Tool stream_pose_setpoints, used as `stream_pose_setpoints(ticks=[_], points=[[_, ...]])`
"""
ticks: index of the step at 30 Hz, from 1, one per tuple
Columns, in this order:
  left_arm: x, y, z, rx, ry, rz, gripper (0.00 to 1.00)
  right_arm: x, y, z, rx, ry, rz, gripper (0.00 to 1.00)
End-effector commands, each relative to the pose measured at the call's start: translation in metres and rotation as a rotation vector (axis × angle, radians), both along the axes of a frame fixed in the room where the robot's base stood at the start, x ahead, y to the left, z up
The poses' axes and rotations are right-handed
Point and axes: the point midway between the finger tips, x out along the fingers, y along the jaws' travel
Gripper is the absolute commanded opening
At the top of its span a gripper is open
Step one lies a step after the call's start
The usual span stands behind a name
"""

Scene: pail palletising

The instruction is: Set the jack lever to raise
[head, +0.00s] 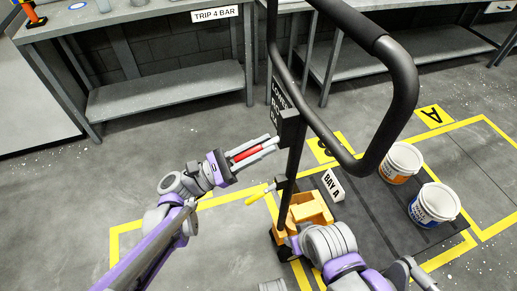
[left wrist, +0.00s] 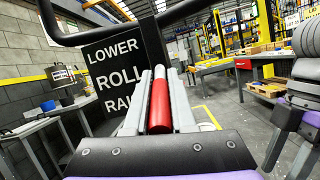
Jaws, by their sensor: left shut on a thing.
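My left gripper (head: 254,150) is shut on the red-gripped jack lever (head: 247,152), beside the jack's black mast. In the left wrist view the lever's red grip (left wrist: 159,106) lies lengthwise between the two grey fingers. Behind it is a black plate (left wrist: 115,65) reading LOWER, ROLL and a partly hidden third word starting RAI. My fingers cover where the lever meets the mast, so I cannot tell which word it stands at. The jack's looped black handle (head: 402,95) rises at the right, above its orange base (head: 305,210). My right gripper is not visible; only part of that arm shows.
A white pail with an orange label (head: 400,162) and one with a blue label (head: 434,204) stand right of the BAY A sign (head: 333,186). Grey benches (head: 165,85) line the back. Floor at left is clear.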

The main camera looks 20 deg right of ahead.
Motion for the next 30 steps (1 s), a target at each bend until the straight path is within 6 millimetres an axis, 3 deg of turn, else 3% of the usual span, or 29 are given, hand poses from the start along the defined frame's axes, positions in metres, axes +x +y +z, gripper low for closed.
stream_pose_setpoints(ticks=[3, 9, 24, 25, 29, 30], points=[[0.0, -0.002, -0.007, -0.059, 0.0, -0.001, 0.0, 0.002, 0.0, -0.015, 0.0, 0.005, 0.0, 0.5], [0.0, -0.003, -0.008, -0.122, -0.004, -0.001, 0.0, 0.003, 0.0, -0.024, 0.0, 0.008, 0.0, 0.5], [0.0, -0.004, -0.008, -0.141, -0.005, 0.001, 0.0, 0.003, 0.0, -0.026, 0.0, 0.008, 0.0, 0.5], [0.0, -0.004, -0.008, -0.141, -0.005, 0.001, 0.29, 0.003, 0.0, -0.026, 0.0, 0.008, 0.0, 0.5], [0.0, -0.003, -0.007, -0.141, -0.005, 0.001, 0.52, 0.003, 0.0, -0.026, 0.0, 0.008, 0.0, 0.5], [0.0, -0.003, -0.007, -0.141, -0.005, 0.001, 0.53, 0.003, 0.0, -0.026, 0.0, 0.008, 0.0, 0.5]])
